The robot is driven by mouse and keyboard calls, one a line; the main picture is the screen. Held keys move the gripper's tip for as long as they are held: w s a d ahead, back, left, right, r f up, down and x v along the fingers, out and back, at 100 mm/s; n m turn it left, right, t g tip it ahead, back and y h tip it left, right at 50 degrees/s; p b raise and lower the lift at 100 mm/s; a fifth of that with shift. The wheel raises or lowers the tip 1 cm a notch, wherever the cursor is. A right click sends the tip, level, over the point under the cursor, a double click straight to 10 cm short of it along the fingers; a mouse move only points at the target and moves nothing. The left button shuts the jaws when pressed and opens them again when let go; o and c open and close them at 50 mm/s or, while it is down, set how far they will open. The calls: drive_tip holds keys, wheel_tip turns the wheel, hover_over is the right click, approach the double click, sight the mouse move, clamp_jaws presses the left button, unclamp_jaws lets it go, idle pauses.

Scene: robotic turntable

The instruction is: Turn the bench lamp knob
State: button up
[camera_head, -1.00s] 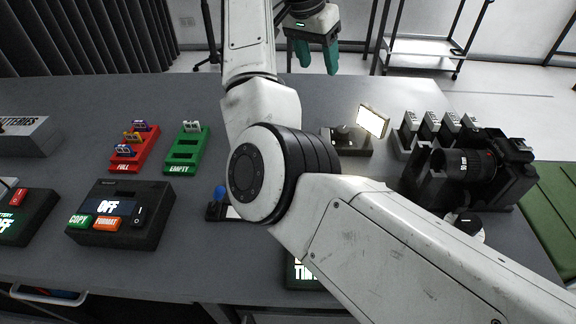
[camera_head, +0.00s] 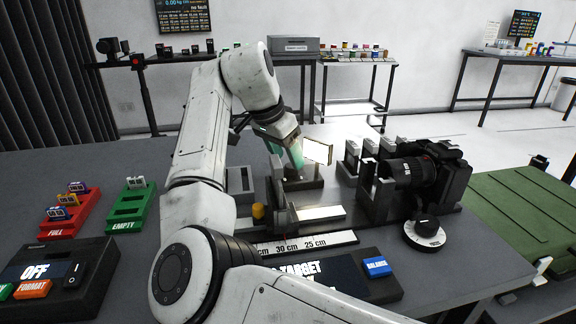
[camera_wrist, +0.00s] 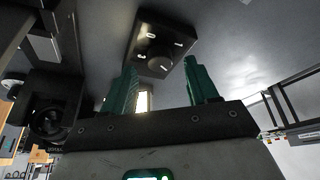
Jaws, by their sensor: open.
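The bench lamp has a bright lit panel (camera_head: 317,151) above a dark box-shaped base (camera_head: 306,183). In the wrist view, the dark base (camera_wrist: 178,36) carries a round black knob (camera_wrist: 156,57) with small white marks around it. My gripper (camera_head: 290,160) has teal fingers and is at the lamp, just left of the panel. In the wrist view, my gripper (camera_wrist: 165,72) is open, with the knob beyond and between the two fingertips. I cannot tell whether a finger touches it. In the head view, the fingers largely hide the knob.
A black camera (camera_head: 430,175) on a stand sits right of the lamp, with a white dial (camera_head: 424,233) in front. A ruler strip (camera_head: 305,242) and a blue button (camera_head: 376,266) lie nearer. Red (camera_head: 72,215) and green (camera_head: 131,207) racks stand left.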

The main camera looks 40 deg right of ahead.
sight(292, 170)
drive_tip(key=shift+x, duration=1.35)
drive_tip(key=c, duration=1)
drive_tip(key=shift+r+m+p, duration=0.35)
drive_tip(key=shift+m+p, duration=0.05)
drive_tip(key=shift+p, duration=0.55)
drive_tip(key=shift+c, duration=0.2)
drive_tip(key=shift+m+p, duration=0.3)
drive_tip(key=shift+p, duration=0.25)
drive_tip(key=shift+w+f+m+g+p, duration=0.1)
drive_tip(key=shift+m+g+p, duration=0.4)
drive_tip(key=shift+p, duration=0.2)
drive_tip(key=shift+f+m, duration=0.2)
drive_tip(key=shift+m, duration=0.1)
drive_tip(key=o, duration=1)
